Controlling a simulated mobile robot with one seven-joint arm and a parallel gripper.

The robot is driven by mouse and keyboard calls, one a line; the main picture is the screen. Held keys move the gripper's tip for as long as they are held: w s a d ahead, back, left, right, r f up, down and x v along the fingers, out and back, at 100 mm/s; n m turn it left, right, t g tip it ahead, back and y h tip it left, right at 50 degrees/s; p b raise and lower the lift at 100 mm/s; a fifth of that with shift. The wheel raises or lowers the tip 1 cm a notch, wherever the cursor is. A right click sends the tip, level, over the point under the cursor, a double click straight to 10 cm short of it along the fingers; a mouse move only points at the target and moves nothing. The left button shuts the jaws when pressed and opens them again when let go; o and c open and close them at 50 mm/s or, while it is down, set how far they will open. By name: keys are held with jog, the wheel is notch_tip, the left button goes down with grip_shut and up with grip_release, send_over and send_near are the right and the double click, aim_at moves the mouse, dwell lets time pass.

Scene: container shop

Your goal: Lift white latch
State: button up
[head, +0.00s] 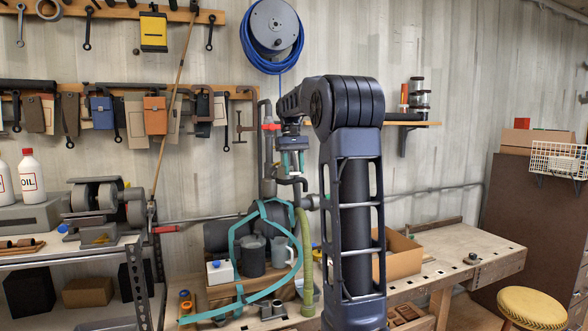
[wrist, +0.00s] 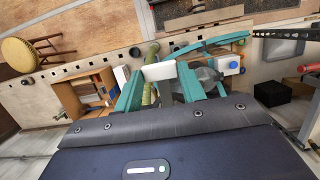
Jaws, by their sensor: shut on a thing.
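My gripper (wrist: 158,74) has two teal fingers, set apart with a white piece between them. This white piece, the white latch (wrist: 158,71), is a short pale block spanning the gap, and the fingers are shut on it. In the head view my gripper (head: 292,164) hangs in front of the wall pipes, left of my dark arm column. The white latch cannot be made out there. Whether it is fixed to anything behind is not clear.
A teal curved frame (head: 233,250) stands on the bench around grey jugs (head: 253,256) and a white container with a blue cap (head: 220,271). A green hose (head: 304,262) hangs beside it. A cardboard box (head: 403,258) is on the wooden bench (head: 470,248). A yellow stool (head: 532,308) stands right.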

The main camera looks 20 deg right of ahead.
jog(key=shift+r, duration=0.1)
jog(key=o, duration=1)
jog(key=v, duration=1)
jog(key=shift+w+r, duration=0.15)
jog(key=shift+r, duration=0.2)
